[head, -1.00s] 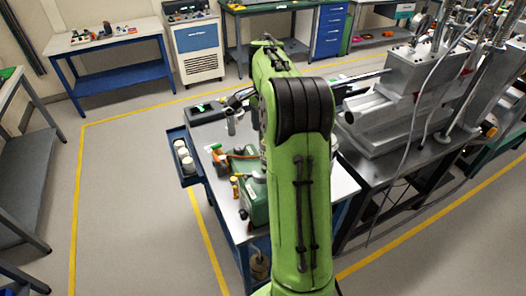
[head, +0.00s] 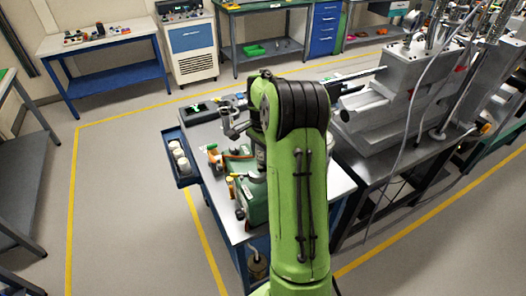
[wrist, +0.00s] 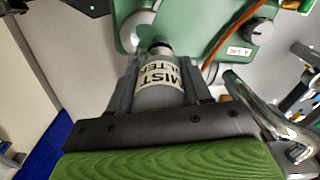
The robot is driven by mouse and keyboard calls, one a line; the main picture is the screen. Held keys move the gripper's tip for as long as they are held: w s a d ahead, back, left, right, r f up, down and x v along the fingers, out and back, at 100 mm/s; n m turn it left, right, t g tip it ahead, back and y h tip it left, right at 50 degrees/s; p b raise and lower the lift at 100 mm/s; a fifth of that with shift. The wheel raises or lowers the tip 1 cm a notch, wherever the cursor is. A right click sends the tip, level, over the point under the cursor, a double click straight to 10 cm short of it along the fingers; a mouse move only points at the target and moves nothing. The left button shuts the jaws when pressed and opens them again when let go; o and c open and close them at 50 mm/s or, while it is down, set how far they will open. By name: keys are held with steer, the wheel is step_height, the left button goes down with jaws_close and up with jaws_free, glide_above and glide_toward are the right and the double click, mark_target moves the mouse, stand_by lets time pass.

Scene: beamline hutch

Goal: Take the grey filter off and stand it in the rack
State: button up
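The grey filter (wrist: 160,88), a cylinder with a white label reading MIST FILTER, is in the wrist view just below the green pump body (wrist: 190,28). A short dark neck shows between them; I cannot tell whether the filter is still joined to it. My gripper (wrist: 160,75) has one finger on each side of the filter, very close to it. No clear gap shows, but I cannot tell whether the fingers press on it. I cannot make out the rack with certainty.
The pump stands on a cart (head: 232,232) with a blue side tray (head: 185,182) holding white cylinders. A bent metal pipe (wrist: 247,100) is close right of my gripper. An orange hose (wrist: 235,22) runs over the pump. A beamline bench (head: 375,170) stands right; floor at left is clear.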

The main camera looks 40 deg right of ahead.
steer(key=c, duration=0.6)
step_height(320, 180, up, 18)
steer(key=p, duration=0.2)
steer(key=shift+p, duration=0.35)
